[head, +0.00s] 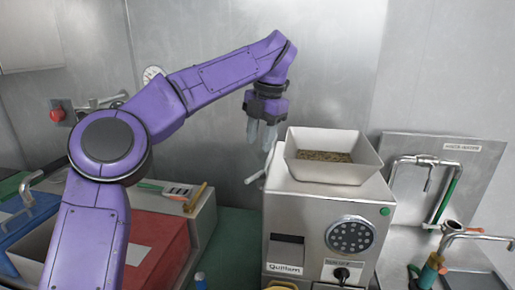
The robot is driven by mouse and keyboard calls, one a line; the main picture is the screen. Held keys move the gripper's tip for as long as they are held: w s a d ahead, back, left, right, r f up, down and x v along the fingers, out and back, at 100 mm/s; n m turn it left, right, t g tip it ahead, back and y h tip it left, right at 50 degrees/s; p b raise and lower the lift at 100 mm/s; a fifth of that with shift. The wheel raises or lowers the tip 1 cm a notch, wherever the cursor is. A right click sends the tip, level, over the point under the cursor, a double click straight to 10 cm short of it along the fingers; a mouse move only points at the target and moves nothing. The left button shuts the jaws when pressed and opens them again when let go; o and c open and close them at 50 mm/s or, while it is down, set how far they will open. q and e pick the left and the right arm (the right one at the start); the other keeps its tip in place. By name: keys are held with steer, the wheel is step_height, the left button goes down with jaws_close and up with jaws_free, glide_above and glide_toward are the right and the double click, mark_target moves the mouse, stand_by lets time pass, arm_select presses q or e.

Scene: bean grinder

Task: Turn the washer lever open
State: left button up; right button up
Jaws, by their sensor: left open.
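My left gripper (260,133) is open and points down, empty, just left of the bean hopper (330,172) on the grinder. A thin pale lever (255,178) sticks out from the left side of the metal grinder (308,215), below the gripper's fingers. The fingers look apart from it. At the right, a washer-like station has a metal back panel (466,165), a bent pipe with a green handle (446,200) and a tap (475,236). I cannot tell which part is the washer lever. My right gripper is not in view.
The hopper is filled with beans. The grinder front has a round keypad (350,235) and a black knob (341,273). A red button (58,114) is on the back wall.

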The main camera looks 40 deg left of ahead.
arm_select(q)
steer(key=shift+a, duration=0.1)
steer(key=h, duration=0.5)
glide_toward(253, 177)
steer(key=shift+y, duration=0.3)
steer(key=f+b, duration=0.2)
steer(key=d+f+b, duration=0.1)
steer(key=f+b, duration=0.1)
steer(key=f, duration=0.1)
steer(key=f+b, duration=0.2)
steer(key=shift+w+d+f, duration=0.1)
steer(key=shift+d+f, duration=0.15)
steer(key=shift+w, duration=0.1)
jaws_close()
